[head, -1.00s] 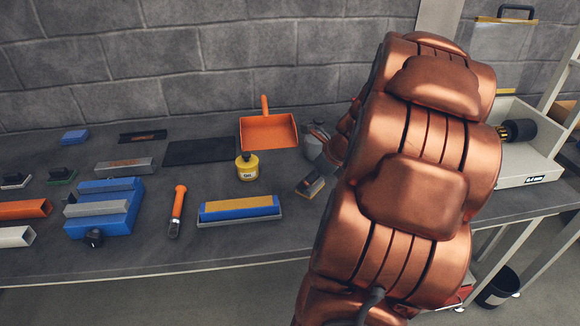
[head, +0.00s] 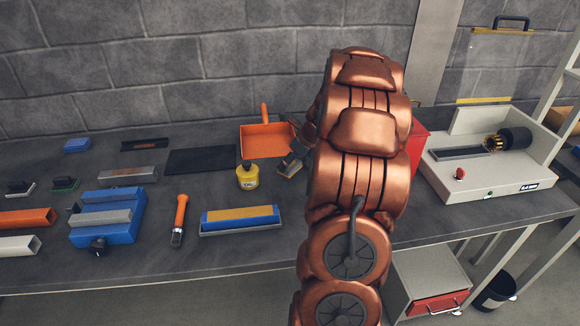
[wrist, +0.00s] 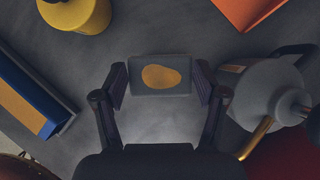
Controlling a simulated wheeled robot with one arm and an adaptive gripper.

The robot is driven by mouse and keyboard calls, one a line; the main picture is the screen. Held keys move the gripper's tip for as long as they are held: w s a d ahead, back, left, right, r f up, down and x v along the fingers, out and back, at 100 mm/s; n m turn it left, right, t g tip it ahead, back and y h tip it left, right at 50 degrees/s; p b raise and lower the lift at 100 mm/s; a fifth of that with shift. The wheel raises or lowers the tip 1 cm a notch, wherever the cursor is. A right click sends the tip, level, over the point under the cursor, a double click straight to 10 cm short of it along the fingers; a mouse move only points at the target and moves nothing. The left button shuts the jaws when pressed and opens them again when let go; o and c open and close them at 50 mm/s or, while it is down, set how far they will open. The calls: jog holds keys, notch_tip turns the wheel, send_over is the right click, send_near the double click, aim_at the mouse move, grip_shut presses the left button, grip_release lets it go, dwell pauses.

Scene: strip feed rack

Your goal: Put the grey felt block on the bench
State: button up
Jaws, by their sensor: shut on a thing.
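My gripper (wrist: 160,80) is shut on the grey felt block (wrist: 182,90), which has an orange-yellow oval patch on its upper face. Both fingers press on its left and right sides in the wrist view. In the head view my gripper (head: 291,163) shows just left of my arm, and the block in it is small and partly hidden. The grey bench (head: 150,258) lies beneath it, with bare surface around the block. I cannot tell whether the block touches the bench.
A yellow pot (head: 247,175) and an orange dustpan (head: 266,140) are close on the left and behind. A grey oil can (wrist: 275,90) stands close on the right in the wrist view. A blue-and-tan sharpening stone (head: 240,217) lies front left. A white machine (head: 490,180) stands at the right.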

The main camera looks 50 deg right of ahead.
aim_at(293, 165)
jog(key=shift+w+d+f, duration=0.1)
jog(key=shift+w, duration=0.15)
jog(key=shift+f+p, duration=0.4)
jog(key=shift+f, duration=1.3)
jog(key=shift+f, duration=0.1)
jog(key=o, duration=1.1)
jog(key=b+v, duration=0.1)
jog(key=v, duration=1.1)
jog(key=shift+b, duration=0.35)
